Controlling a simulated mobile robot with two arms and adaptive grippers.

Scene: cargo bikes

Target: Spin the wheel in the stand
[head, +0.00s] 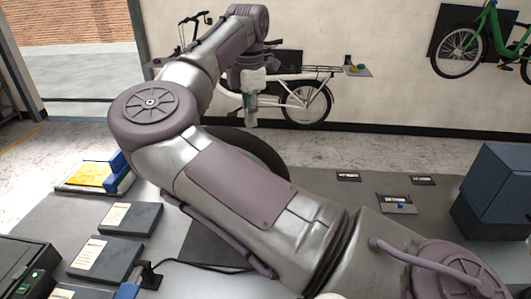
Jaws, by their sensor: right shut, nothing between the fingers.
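The wheel (270,155) stands on the grey bench behind my right arm. Only part of its dark round edge shows, and my arm covers the rest. The stand that carries it is hidden too. My right arm crosses the picture from the lower right to the upper left and bends back down at its wrist. My right gripper (251,118) points down, shut and empty, just above the top of the wheel. I cannot tell whether it touches the tyre. My left gripper is not in view.
Dark boxes with labels (130,218) and a yellow and blue item (92,176) lie at the left of the bench. A blue bin (498,180) stands at the right. Small labelled trays (397,203) lie right of centre. A white bike (306,103) stands by the wall.

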